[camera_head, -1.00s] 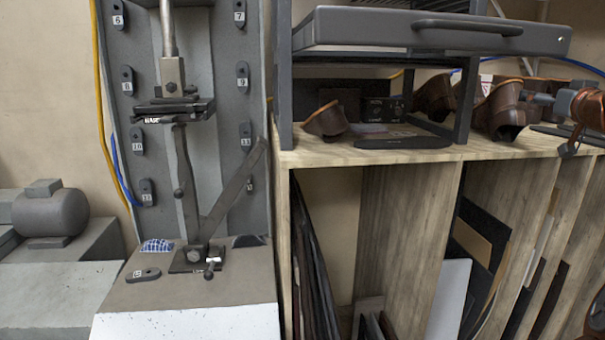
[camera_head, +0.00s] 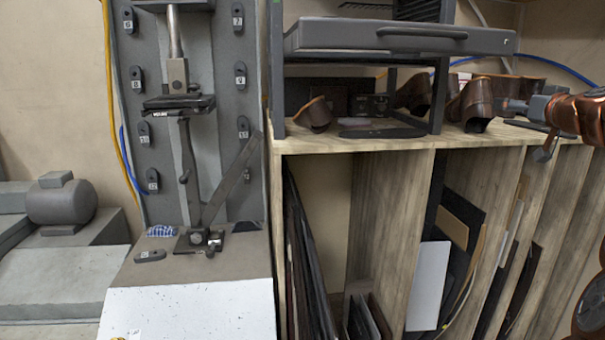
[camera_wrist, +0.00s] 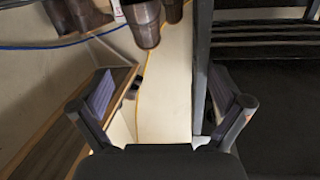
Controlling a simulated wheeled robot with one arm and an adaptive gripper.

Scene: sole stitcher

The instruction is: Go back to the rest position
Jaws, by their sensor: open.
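My gripper (camera_wrist: 168,98) is open and empty in the wrist view, with its two fingers spread wide and nothing between them but the background. In the head view my gripper (camera_head: 530,108) shows at the right edge, small and partly hidden by my brown arm, just right of the brown shoes (camera_head: 470,100) on the wooden shelf (camera_head: 345,140). I cannot tell how far it is from the shoes. Brown shoes also show at the top of the wrist view (camera_wrist: 145,25).
A dark metal rack (camera_head: 400,40) stands on the shelf, with a single shoe piece (camera_head: 315,114) under it. Upright sheets (camera_head: 428,285) fill the compartments below. The grey stitching machine (camera_head: 190,150) stands at left, beside a motor (camera_head: 62,203).

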